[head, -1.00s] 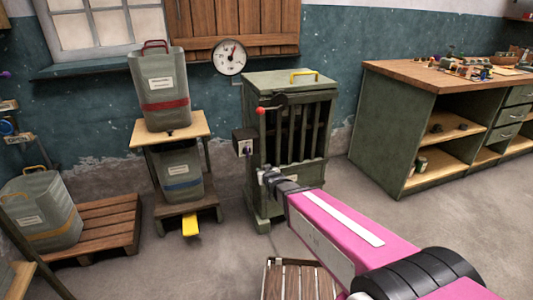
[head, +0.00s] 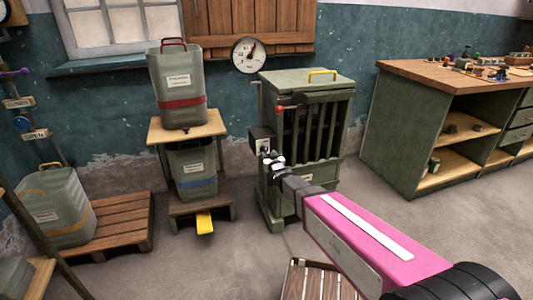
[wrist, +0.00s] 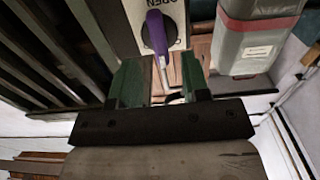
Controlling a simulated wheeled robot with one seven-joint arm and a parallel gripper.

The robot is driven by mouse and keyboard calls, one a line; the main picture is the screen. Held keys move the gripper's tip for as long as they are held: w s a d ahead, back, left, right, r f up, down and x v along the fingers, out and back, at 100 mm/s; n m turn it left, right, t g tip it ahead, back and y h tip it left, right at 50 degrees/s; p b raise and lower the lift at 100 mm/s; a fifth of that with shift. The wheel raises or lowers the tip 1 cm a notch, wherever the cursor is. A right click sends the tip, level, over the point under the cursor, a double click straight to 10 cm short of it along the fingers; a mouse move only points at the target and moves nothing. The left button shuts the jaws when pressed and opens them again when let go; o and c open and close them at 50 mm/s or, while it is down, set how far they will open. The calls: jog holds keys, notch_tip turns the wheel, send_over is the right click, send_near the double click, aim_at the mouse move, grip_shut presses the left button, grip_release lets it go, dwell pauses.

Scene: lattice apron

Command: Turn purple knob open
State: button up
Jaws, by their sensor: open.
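The purple knob (wrist: 155,32) is a lever on a pale plate (wrist: 126,28) marked OPEN, at the top middle of the wrist view. Its handle points down toward the gap between my fingers. In the head view the plate's small dark box (head: 262,138) is on the left side of the green slatted cabinet (head: 308,87); my gripper largely hides the knob there. My gripper (wrist: 160,80) is open, its two green fingers either side of the knob's lower end in the picture. I cannot tell whether either finger touches it. It also shows in the head view (head: 268,158), just below the box.
A red-tipped lever (head: 283,108) sticks out from the cabinet above the box. Left of it, a wooden stand (head: 215,127) bears a grey red-banded canister (head: 178,85). A slatted crate (head: 305,280) stands in front on the floor. A workbench (head: 400,125) is at right.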

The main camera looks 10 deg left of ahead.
aim_at(266, 151)
jog(key=x, duration=0.3)
jog(key=shift+w+a, duration=0.15)
jog(key=shift+w, duration=0.05)
grip_shut()
